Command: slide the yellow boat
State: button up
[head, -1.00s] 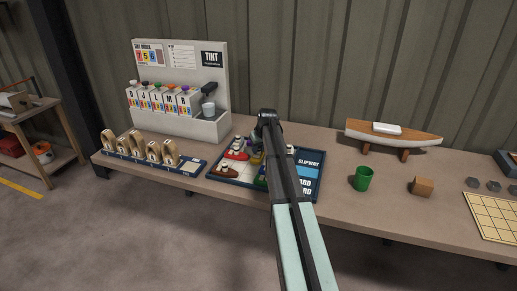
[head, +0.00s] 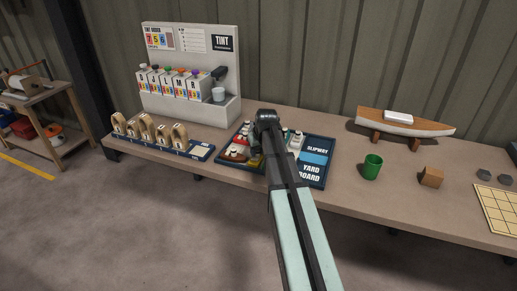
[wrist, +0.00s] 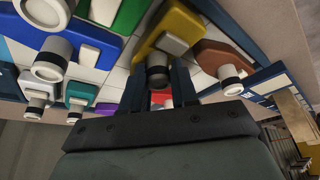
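The yellow boat (wrist: 185,20) lies on the board in the wrist view, with a pale block on its deck and a dark-topped funnel (wrist: 158,72). My gripper (wrist: 158,82) has one finger on each side of that funnel, and the funnel fills the narrow gap between them. The boat is still down among the other boats.
In the wrist view a brown boat (wrist: 218,58) is close on the right; green (wrist: 130,15), blue (wrist: 30,35) and teal (wrist: 85,92) boats are to the left. A green cup (head: 372,168), wooden block (head: 431,177) and model hull (head: 420,127) stand right of the board.

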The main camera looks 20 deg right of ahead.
jog(key=o, duration=0.4)
jog(key=shift+s+a, duration=0.1)
jog(key=shift+o, duration=0.2)
jog(key=v, duration=1.4)
jog(key=shift+f, duration=0.15)
